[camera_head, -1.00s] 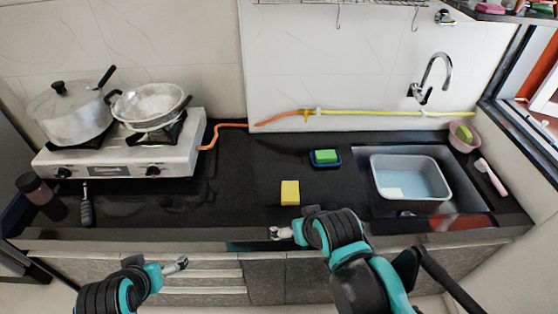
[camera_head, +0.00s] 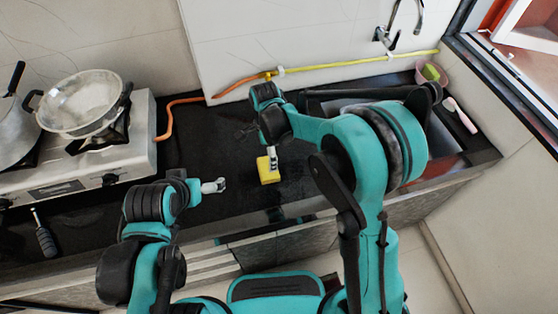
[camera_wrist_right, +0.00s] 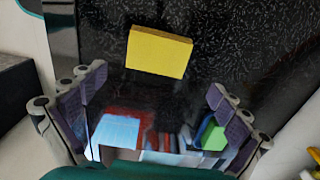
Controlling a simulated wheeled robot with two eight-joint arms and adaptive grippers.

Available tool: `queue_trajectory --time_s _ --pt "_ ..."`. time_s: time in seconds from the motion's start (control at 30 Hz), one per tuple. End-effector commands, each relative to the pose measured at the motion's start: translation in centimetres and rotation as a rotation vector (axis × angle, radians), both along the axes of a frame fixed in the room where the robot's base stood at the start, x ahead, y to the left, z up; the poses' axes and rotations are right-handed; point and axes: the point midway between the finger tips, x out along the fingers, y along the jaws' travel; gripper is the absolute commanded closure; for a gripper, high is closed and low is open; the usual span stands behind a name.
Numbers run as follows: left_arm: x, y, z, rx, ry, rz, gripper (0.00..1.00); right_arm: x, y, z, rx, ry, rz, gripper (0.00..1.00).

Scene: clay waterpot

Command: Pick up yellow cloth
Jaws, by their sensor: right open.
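The yellow cloth (camera_head: 268,172) looks like a flat, block-shaped piece on the black counter, left of the sink. It also shows in the right wrist view (camera_wrist_right: 158,52), at the upper middle. My right gripper (camera_head: 273,156) is just above the cloth in the head view. In the right wrist view my right gripper (camera_wrist_right: 155,85) is open and empty, with the cloth beyond the fingertips and apart from them. My left gripper (camera_head: 220,185) is left of the cloth near the counter's front edge; its jaw opening is too small to tell.
The white stove (camera_head: 75,185) with a pan (camera_head: 82,100) stands at the left. An orange hose (camera_head: 172,115) runs along the wall. A pink bowl (camera_head: 446,76) is at the back right. My right arm covers most of the sink.

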Motion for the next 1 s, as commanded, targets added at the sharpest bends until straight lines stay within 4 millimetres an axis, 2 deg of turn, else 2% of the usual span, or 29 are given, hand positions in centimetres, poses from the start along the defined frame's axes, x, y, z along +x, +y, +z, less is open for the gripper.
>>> queue_trajectory --time_s 0.37,0.67,0.9,0.93,1.0 --pt "0.0 0.0 -1.3 0.0 0.0 0.0 0.0 -0.3 0.3 -3.4 -0.003 0.003 -0.019 0.0" --pt "0.0 0.0 -3.2 0.0 0.0 0.0 0.0 0.0 0.5 -7.7 -0.003 0.003 -0.018 0.0" --pt "0.0 0.0 -3.1 0.0 0.0 0.0 0.0 -0.1 0.5 -7.9 -0.002 0.002 -0.018 0.0" --pt "0.0 0.0 -3.1 0.0 0.0 0.0 0.0 -0.1 0.5 -7.8 -0.002 0.002 -0.018 0.03" --pt "0.0 0.0 -3.1 0.0 0.0 0.0 0.0 -0.1 0.5 -7.8 -0.002 0.002 -0.018 0.21"
